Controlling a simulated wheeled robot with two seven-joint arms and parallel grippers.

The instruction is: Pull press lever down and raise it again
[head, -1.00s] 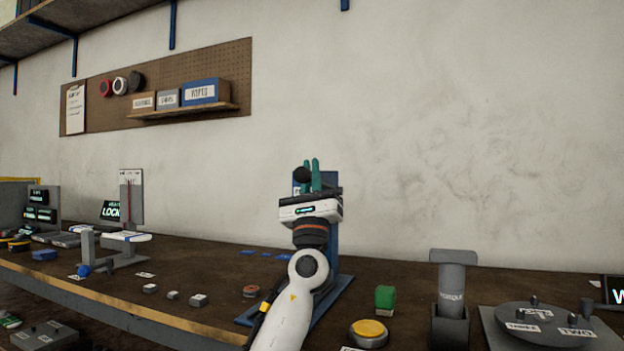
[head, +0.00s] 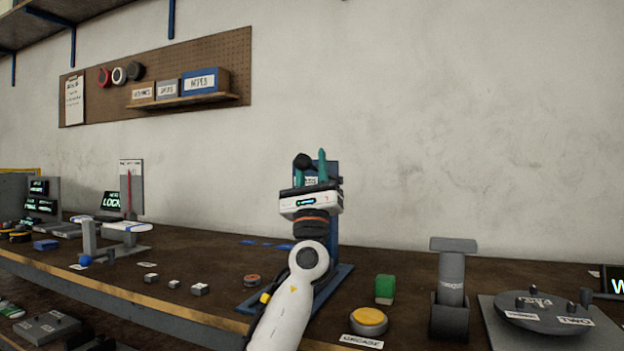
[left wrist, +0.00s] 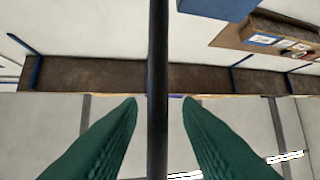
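The blue press (head: 333,283) stands on the bench, with its column mostly hidden behind my left arm. Its lever's black ball knob (head: 302,161) shows at the green fingers of my left gripper (head: 312,165). In the left wrist view a dark bar (left wrist: 157,60), seemingly the lever, runs between the two fingers (left wrist: 160,102). The fingers are apart, with a gap on each side of the bar, so the gripper is open around it. My right gripper is out of view.
Right of the press are a green block (head: 384,289), a yellow button (head: 368,320), a grey upright device (head: 452,285) and a round grey dial (head: 545,313). Small blocks (head: 200,289) and a grey stand (head: 125,240) lie left. A pegboard (head: 215,65) hangs on the wall.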

